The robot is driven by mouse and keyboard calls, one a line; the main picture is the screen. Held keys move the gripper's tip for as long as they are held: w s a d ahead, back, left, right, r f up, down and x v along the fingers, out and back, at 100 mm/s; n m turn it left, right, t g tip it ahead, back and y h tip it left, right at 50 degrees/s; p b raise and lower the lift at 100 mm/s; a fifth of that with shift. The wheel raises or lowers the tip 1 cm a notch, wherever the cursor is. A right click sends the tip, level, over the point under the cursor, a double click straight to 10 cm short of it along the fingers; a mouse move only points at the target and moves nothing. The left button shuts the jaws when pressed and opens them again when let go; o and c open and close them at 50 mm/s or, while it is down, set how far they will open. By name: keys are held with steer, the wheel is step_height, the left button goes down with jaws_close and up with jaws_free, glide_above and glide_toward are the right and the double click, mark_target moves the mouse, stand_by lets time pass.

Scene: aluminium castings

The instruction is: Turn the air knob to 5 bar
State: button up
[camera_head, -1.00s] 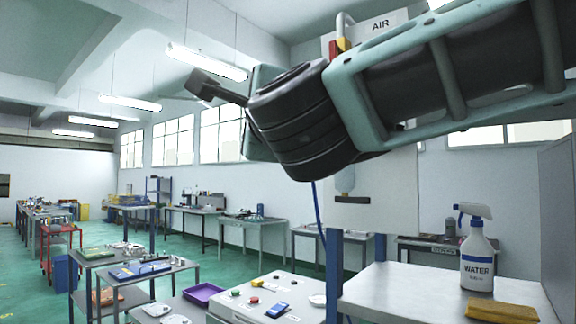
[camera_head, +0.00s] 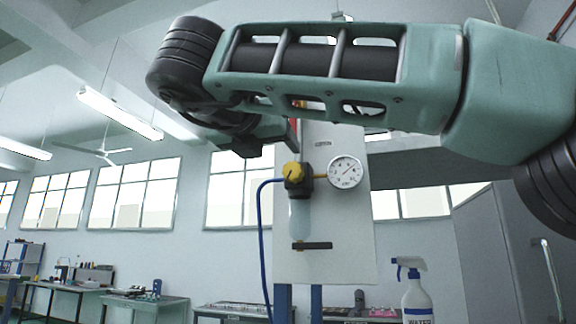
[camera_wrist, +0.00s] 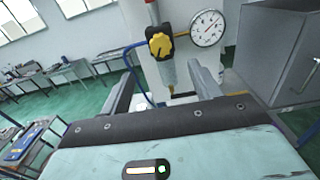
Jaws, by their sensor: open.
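The yellow air knob (camera_head: 292,172) sits on a black regulator body on a white upright panel (camera_head: 345,235). A round white pressure gauge (camera_head: 345,172) is to its right; its numbers are too small to read. In the wrist view the knob (camera_wrist: 160,44) and the gauge (camera_wrist: 208,28) lie beyond my gripper (camera_wrist: 158,82). The gripper is open and empty, with its two fingers apart, and the knob is ahead of them, not between them. In the head view my arm crosses above the panel and hides its top.
A blue hose (camera_head: 261,240) runs down left of the regulator. A clear bowl (camera_head: 300,220) hangs under it, above a dark bar (camera_head: 312,245). A spray bottle (camera_head: 415,290) stands at lower right. A grey cabinet (camera_wrist: 275,45) is right of the panel in the wrist view.

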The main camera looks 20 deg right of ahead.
mark_target(292, 169)
steer(key=p+x, duration=0.3)
steer(key=x, duration=0.8)
steer(key=shift+r+p, duration=0.15)
steer(key=shift+p, duration=0.25)
steer(key=shift+w+d, duration=0.35)
steer(key=shift+w, duration=0.1)
steer(key=c, duration=1)
